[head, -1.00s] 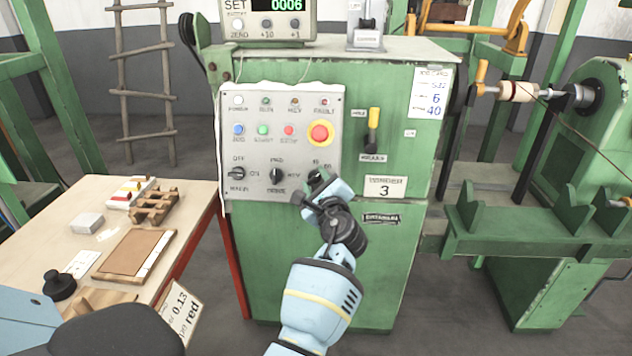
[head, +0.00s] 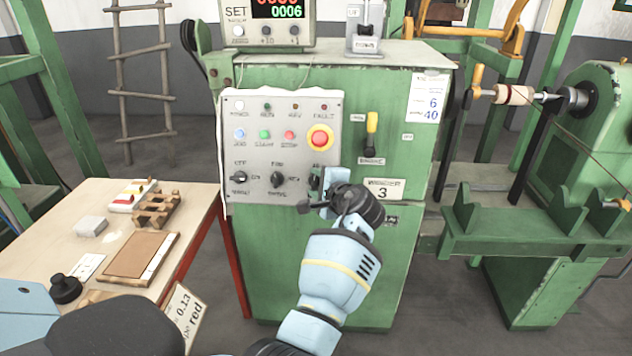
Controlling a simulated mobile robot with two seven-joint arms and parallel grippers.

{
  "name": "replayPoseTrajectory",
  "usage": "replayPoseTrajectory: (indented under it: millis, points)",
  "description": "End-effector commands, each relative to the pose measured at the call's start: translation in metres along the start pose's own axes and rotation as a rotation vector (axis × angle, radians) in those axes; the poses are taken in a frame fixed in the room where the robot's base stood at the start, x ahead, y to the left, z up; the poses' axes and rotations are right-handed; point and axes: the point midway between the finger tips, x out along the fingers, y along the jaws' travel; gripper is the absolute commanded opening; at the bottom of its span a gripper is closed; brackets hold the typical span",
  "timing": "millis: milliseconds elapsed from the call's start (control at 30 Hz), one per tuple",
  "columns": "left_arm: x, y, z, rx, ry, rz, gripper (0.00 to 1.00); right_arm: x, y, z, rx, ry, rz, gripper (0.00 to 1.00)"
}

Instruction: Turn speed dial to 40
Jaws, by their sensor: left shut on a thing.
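The grey control panel (head: 230,150) is on the front of the green machine cabinet (head: 300,260). The speed dial (head: 314,181) is at the panel's lower right, mostly hidden by my gripper, so its pointer and scale cannot be read. My left gripper (head: 318,190) is at the dial, its fingers shut on it. The black wrist and pale blue arm come up from the bottom of the view. A card (head: 428,98) on the cabinet lists numbers, with 6 and 40 at the bottom. My right gripper does not show.
Two other black selector knobs (head: 277,180) sit left of the dial. A red stop button (head: 320,138) is just above it. A workbench (head: 200,205) with wooden pieces stands at the left.

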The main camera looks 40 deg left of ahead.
Motion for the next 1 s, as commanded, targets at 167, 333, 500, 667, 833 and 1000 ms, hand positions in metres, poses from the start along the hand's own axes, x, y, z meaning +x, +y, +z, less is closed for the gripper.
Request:
replayPoseTrajectory:
  millis: [167,333,500,667,833,1000]
  points:
    - [0.0004,-0.0031,0.0015,-0.059,-0.002,0.029,0.15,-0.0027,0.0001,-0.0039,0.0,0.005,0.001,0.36]
    - [0.0007,-0.0027,0.0014,-0.084,-0.002,0.043,0.15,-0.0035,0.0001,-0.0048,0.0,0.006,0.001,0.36]
    - [0.0009,-0.0022,0.0013,-0.091,-0.002,0.047,0.15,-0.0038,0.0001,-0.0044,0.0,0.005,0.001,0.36]
    - [0.001,-0.0021,0.0013,-0.091,-0.002,0.047,0.15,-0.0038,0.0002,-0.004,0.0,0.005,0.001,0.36]
    - [0.0009,-0.0021,0.0013,-0.09,-0.002,0.047,0.49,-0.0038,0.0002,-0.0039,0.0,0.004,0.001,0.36]
    - [0.0006,-0.0015,0.0008,-0.088,-0.001,0.048,0.6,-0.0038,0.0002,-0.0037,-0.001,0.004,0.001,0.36]
